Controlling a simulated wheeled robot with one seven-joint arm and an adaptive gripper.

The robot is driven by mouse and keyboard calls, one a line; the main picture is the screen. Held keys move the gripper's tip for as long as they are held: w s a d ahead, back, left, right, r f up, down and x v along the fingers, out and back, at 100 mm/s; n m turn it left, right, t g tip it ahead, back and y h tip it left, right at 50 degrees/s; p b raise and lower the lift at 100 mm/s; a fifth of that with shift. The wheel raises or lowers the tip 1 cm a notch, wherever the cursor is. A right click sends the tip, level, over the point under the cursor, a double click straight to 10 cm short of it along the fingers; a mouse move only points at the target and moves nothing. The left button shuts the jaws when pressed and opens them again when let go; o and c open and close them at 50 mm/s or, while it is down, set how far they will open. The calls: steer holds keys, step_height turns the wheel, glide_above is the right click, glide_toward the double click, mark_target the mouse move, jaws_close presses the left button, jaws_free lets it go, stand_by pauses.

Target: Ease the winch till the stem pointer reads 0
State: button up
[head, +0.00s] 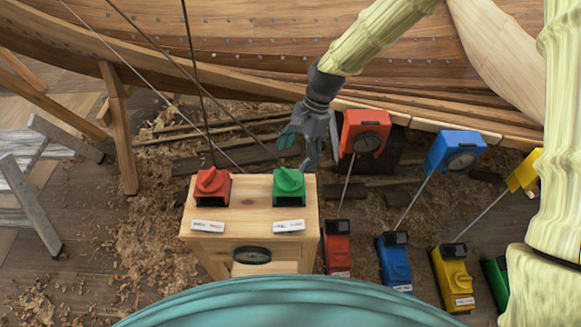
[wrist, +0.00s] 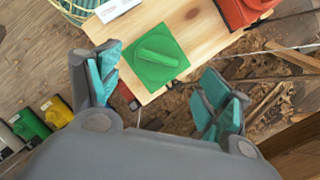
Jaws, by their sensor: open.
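A wooden stand (head: 246,224) holds a red winch knob (head: 212,184) on the left and a green winch knob (head: 289,184) on the right. Each has a white label in front; the lettering is too small to read. A dark oval dial (head: 252,256) is on the stand's front; its pointer cannot be read. My gripper (head: 302,150) is open and empty, just behind and above the green knob. In the wrist view, the green knob (wrist: 157,57) shows beyond and between the spread fingers of my gripper (wrist: 163,92), apart from them. Its raised bar lies slightly tilted.
Cables run above the stand's back. The planked hull (head: 270,40) fills the back; a grey trestle (head: 32,185) stands left. Shavings litter the floor.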

mark_target(289, 173)
steer(key=shift+p+x, duration=0.75)
steer(key=shift+x, duration=2.25)
steer(key=shift+s, duration=0.1)
steer(key=c, duration=1)
